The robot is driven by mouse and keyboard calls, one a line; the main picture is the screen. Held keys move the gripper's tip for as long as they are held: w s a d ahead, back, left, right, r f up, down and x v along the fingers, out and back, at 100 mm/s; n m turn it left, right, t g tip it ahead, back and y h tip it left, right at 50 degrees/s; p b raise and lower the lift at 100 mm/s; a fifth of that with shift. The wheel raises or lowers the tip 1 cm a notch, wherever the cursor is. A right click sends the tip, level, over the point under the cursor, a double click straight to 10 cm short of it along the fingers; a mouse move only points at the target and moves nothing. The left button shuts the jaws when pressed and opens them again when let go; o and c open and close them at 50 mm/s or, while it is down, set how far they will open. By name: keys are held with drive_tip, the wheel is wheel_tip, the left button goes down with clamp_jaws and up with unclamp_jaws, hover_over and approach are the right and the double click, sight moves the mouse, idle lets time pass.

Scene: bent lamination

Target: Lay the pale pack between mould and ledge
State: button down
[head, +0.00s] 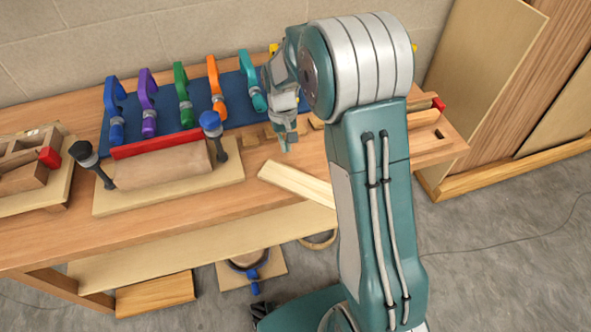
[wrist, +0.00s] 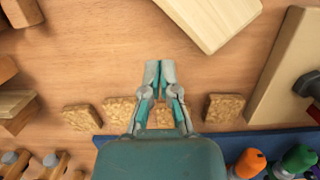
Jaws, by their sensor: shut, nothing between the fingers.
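The pale pack (head: 297,183), a flat light-wood strip, lies on the bench right of the mould base; my arm hides its right end. It also shows in the wrist view (wrist: 210,18), at the top. The mould (head: 165,168) is a rounded wooden block on a pale base board (head: 120,204). A red bar (head: 158,144) runs along its back; I cannot tell whether this is the ledge. My gripper (head: 288,143) points down over the bench behind the pack, apart from it. In the wrist view its fingertips (wrist: 160,70) are together and empty.
Several small rough blocks (wrist: 222,107) lie near my gripper. Coloured clamps line a blue panel (head: 232,92) behind. Bare bench lies between pack and blocks.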

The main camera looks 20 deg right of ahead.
sight(293, 172)
drive_tip(key=s, duration=1.2)
drive_tip(key=shift+s+f, duration=0.2)
drive_tip(key=shift+f, duration=0.55)
drive_tip(key=shift+f, duration=0.1)
drive_tip(key=shift+w, duration=2.95)
drive_tip(key=shift+w+r, duration=0.2)
drive_tip(key=shift+r, duration=0.5)
drive_tip(key=w, duration=1.2)
